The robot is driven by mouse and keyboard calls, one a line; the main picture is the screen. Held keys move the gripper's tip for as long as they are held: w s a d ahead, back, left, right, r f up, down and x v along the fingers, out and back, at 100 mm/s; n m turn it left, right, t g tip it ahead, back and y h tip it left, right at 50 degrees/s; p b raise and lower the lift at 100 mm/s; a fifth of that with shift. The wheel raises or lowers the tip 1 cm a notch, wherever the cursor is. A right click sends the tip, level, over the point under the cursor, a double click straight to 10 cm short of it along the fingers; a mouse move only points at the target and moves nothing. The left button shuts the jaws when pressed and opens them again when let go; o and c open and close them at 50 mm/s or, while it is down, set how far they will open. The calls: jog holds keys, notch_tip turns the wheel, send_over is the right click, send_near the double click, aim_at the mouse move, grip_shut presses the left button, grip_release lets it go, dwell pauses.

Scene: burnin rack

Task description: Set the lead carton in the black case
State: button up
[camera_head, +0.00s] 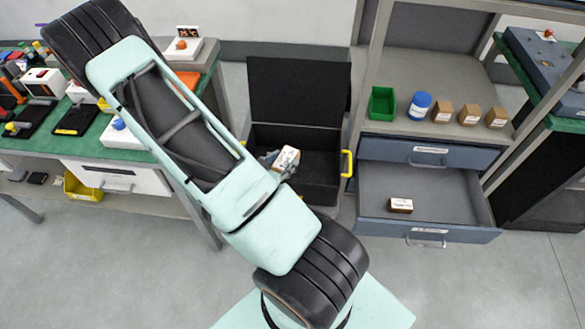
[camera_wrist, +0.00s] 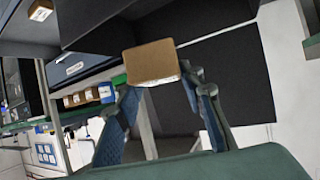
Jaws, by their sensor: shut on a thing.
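My gripper (camera_head: 276,161) is shut on a small brown carton (camera_head: 288,157) with a white label. In the wrist view the carton (camera_wrist: 150,60) sits between the two fingertips; its label print is too small to read. The black case (camera_head: 325,178) stands open on the floor side between the bench and the drawers, with its lid (camera_head: 299,90) raised and yellow handles at its sides. The held carton appears over the left part of the case opening; its height above the case floor is unclear. My arm hides the case's front left part.
An open drawer (camera_head: 450,190) right of the case holds another carton (camera_head: 401,205). The shelf above carries a green bin (camera_head: 382,103), a blue-lidded jar (camera_head: 419,106) and several cartons (camera_head: 469,114). A cluttered green bench (camera_head: 90,140) stands left. The visible case interior looks empty.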

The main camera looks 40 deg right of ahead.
aim_at(283, 157)
jog(key=shift+s+d+r+g, duration=0.15)
jog(key=shift+s+d, duration=0.05)
jog(key=shift+s, duration=0.2)
jog(key=shift+s+d+r+g, duration=0.1)
jog(key=shift+s+d+g, duration=0.05)
jog(key=shift+s, duration=0.25)
jog(key=shift+d+f+m, duration=0.1)
jog(key=shift+d+m, duration=0.05)
jog(key=shift+m, duration=0.15)
jog(key=shift+w+d+f+b, duration=0.25)
jog(key=shift+w+f+b, duration=0.5)
jog(key=shift+w+b, duration=0.35)
jog(key=w+b, duration=0.1)
jog(key=b, duration=0.5)
jog(key=shift+w+d+f, duration=0.1)
jog(key=shift+f, duration=0.05)
jog(key=shift+b, duration=0.65)
jog(key=b, duration=0.3)
jog(key=shift+w+d+f, duration=0.1)
jog(key=shift+w+f, duration=0.1)
jog(key=shift+f, duration=0.05)
